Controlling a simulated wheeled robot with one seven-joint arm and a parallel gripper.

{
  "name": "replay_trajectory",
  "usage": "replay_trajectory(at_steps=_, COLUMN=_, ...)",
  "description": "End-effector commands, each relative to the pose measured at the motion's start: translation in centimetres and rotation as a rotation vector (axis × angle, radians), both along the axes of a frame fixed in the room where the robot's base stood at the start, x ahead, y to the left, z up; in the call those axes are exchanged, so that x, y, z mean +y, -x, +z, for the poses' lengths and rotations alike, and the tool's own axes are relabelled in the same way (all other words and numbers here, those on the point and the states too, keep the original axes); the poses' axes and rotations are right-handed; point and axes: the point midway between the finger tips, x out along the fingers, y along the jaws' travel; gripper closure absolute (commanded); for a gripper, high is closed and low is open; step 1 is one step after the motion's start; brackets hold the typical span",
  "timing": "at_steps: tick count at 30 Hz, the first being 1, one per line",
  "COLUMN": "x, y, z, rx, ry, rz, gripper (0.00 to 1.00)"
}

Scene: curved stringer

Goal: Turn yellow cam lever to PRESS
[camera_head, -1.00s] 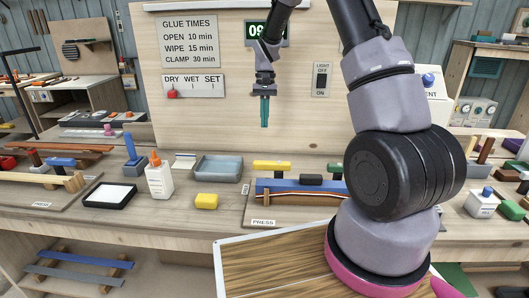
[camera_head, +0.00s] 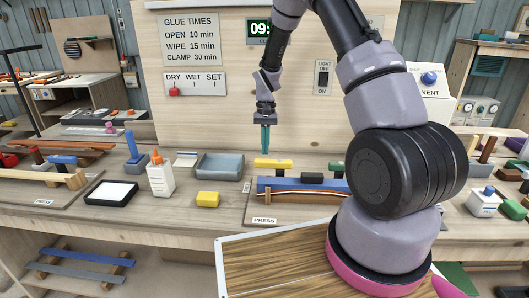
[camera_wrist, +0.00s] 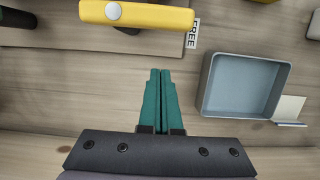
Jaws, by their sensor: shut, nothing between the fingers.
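The yellow cam lever (camera_head: 272,163) lies across the far left part of the press fixture, behind the blue bar (camera_head: 300,185). In the wrist view the yellow cam lever (camera_wrist: 140,14) has a pale round pivot near its left end. A FREE label (camera_wrist: 193,33) is beside its right end. A PRESS label (camera_head: 264,221) is on the front edge of the fixture's board. My gripper (camera_head: 265,150) points down with its green fingers shut and empty, just above or behind the lever. In the wrist view my gripper (camera_wrist: 160,72) is over bare bench, apart from the lever.
A grey-blue tray (camera_wrist: 244,85) is near the fingers; it also shows in the head view (camera_head: 220,166). A yellow block (camera_head: 208,200), a glue bottle (camera_head: 160,177) and a black tray (camera_head: 111,193) stand left of the fixture. A upright wooden panel (camera_head: 230,120) rises behind.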

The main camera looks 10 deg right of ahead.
Motion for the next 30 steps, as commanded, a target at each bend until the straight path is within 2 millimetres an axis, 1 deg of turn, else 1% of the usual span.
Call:
replay_trajectory(at_steps=1, x=0.3, y=0.9, z=0.0, rx=0.001, ry=0.000, rz=0.002, gripper=1.00)
replay_trajectory(at_steps=3, x=0.7, y=2.0, z=0.1, rx=0.000, ry=0.000, rz=0.002, gripper=1.00)
replay_trajectory(at_steps=6, x=1.0, y=3.0, z=0.1, rx=0.000, ry=0.000, rz=0.000, gripper=1.00)
replay_trajectory(at_steps=9, x=1.1, y=3.6, z=0.1, rx=-0.001, ry=0.001, rz=-0.001, gripper=1.00)
replay_trajectory(at_steps=23, x=1.2, y=3.8, z=0.1, rx=-0.001, ry=0.001, rz=0.003, gripper=1.00)
replay_trajectory(at_steps=30, x=1.4, y=4.0, z=0.1, rx=-0.001, ry=0.001, rz=0.051, gripper=1.00)
